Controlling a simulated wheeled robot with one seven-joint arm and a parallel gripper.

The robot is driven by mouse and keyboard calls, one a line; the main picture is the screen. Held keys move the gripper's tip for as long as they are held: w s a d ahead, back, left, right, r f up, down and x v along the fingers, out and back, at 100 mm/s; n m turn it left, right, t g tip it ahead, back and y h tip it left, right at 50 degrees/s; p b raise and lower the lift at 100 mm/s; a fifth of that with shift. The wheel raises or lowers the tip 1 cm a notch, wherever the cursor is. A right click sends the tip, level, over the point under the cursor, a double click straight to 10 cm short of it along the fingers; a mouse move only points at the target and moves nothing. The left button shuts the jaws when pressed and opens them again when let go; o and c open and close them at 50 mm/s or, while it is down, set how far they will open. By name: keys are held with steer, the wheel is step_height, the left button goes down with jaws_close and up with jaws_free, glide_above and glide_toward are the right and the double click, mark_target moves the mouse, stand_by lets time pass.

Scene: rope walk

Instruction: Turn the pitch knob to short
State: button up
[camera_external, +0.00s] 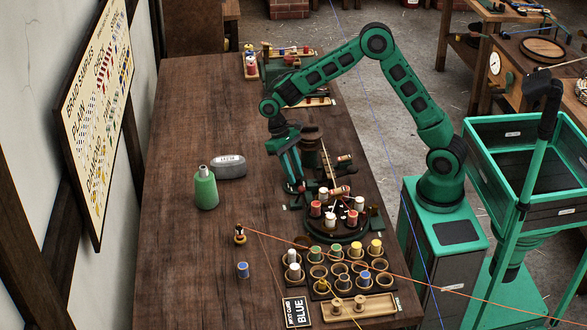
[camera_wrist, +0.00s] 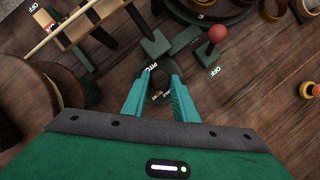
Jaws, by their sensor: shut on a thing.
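The pitch knob (camera_wrist: 160,76) shows in the wrist view as a dark round piece, with the partly hidden lettering "PITC" beside it. My gripper (camera_wrist: 158,82) has its two teal fingers on either side of the knob and is shut on it. The fingers and palm cover part of the knob, and I cannot read its setting. In the external view my gripper (camera_external: 296,188) points down at the table, at the left side of the braiding machine; the knob is too small to make out there.
A red-ball lever (camera_wrist: 217,34) marked OFF stands close to the right of the knob. The round machine (camera_external: 340,226) with bobbins is just right of my gripper. A green bottle (camera_external: 205,190) and grey case (camera_external: 229,166) stand left. A spool rack (camera_external: 335,268) lies in front.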

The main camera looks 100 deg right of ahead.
steer(key=shift+w+a, duration=0.1)
steer(key=o, duration=1.1)
steer(key=shift+c, duration=0.2)
steer(key=shift+r, duration=0.1)
steer(key=v, duration=1)
steer(key=shift+r, duration=0.25)
steer(key=shift+w, duration=0.15)
